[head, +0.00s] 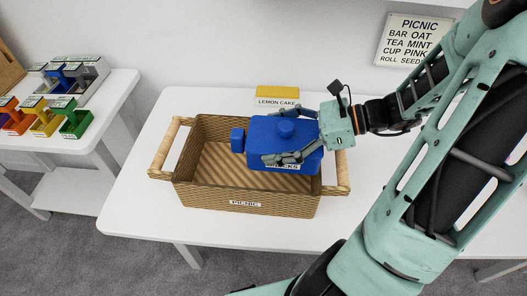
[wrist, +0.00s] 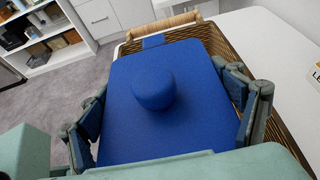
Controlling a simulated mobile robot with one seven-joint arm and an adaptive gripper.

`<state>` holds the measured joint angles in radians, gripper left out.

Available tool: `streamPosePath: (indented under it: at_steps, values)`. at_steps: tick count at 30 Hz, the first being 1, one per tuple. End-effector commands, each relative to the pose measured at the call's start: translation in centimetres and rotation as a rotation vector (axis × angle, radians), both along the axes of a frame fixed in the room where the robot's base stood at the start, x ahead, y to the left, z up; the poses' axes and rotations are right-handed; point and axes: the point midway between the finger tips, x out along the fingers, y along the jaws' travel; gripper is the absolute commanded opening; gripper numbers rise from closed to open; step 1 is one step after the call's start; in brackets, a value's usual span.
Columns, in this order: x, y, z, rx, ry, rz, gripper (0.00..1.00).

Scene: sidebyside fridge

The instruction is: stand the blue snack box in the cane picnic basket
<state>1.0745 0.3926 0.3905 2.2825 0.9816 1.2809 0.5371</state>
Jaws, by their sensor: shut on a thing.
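The blue snack box (head: 262,133) has a round knob on its face and a smaller blue part at its left end. My gripper (head: 285,135) is shut on the box, with a finger on each side. In the wrist view the box (wrist: 125,110) fills the middle, with fingers at its left and right. The cane picnic basket (head: 245,203) stands on the white table, labelled PICNIC, with pale handles at both ends. The box is over the right part of the basket's opening. I cannot tell whether it touches the basket. The basket's rim (wrist: 205,30) shows behind the box in the wrist view.
A yellow box labelled LEMON CAKE (head: 278,95) stands behind the basket. A sign (head: 412,38) hangs on the wall. A white side table (head: 95,145) at left holds several coloured holders. The white table (head: 140,215) is clear left of the basket.

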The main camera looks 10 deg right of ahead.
Motion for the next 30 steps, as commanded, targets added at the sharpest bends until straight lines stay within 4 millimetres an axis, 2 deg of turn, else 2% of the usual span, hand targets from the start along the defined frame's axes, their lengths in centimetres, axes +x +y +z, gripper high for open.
streamPosePath:
  at_steps: [3, 9, 12, 18, 30]
  values:
    - [0.9, 0.9, -1.5, 0.003, -0.002, 0.001, 0.57]
    - [1.5, 1.4, -2.4, 0.001, -0.003, 0.001, 0.57]
    - [2.0, 1.8, -3.5, 0.003, -0.001, 0.000, 0.57]
    - [1.9, 1.7, -6.0, 0.001, 0.000, 0.000, 0.57]
    - [1.9, 1.7, -6.5, -0.001, -0.002, 0.001, 0.57]
